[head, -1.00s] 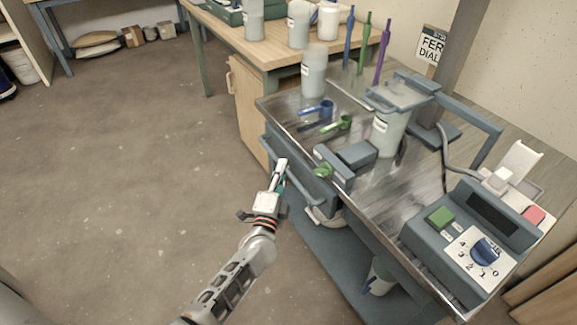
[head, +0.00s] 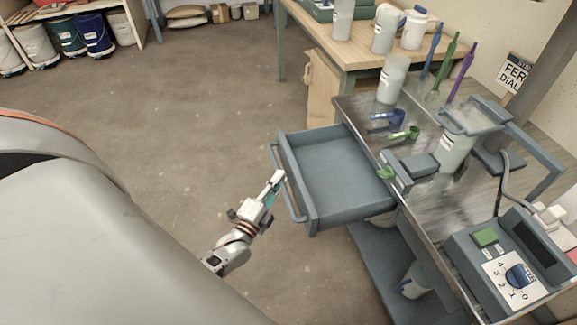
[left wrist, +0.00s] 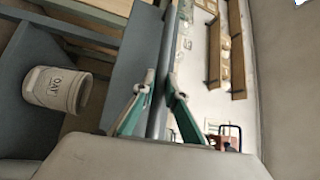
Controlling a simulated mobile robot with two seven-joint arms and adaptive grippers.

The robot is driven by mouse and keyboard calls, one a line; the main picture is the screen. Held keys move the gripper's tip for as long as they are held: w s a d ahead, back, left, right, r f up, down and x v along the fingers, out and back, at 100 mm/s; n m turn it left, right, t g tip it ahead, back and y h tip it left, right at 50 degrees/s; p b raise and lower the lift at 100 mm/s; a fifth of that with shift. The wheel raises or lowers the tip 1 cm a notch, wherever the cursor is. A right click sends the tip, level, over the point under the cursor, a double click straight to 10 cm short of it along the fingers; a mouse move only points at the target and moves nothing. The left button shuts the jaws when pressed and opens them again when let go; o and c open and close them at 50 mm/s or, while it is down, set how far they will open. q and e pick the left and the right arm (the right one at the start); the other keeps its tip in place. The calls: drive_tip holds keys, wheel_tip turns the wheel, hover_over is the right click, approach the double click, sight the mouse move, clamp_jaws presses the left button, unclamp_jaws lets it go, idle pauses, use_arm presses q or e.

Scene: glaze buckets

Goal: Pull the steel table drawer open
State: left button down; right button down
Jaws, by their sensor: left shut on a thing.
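The steel table (head: 418,213) stands at the right in the head view. Its blue-grey drawer (head: 345,178) is pulled well out to the left, and its inside looks empty. A bar handle (head: 290,200) runs along the drawer front. My left gripper (head: 277,180) is shut on the handle, near the middle of the drawer front. In the left wrist view its two fingers (left wrist: 160,90) lie on either side of the bar. My right gripper is not in view.
Bottles, a blue scoop (head: 388,119), a green scoop (head: 403,134) and a control box (head: 505,262) are on the tabletop. A wooden cabinet (head: 325,85) stands behind the drawer. A bucket (left wrist: 58,90) shows in the left wrist view. The floor left of the drawer is clear.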

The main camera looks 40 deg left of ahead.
use_arm(q)
drive_tip(key=shift+s+f, duration=0.1)
drive_tip(key=shift+s, duration=0.05)
drive_tip(key=c, duration=2)
unclamp_jaws()
drive_tip(key=shift+c, duration=0.2)
drive_tip(key=shift+a, duration=0.1)
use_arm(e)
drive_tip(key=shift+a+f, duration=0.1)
use_arm(q)
drive_tip(key=s+d+f, duration=0.1)
drive_tip(key=s, duration=1)
drive_tip(key=shift+s+d+f, duration=0.25)
drive_tip(key=shift+s+d, duration=0.05)
drive_tip(key=shift+s, duration=0.1)
drive_tip(key=shift+d, duration=0.1)
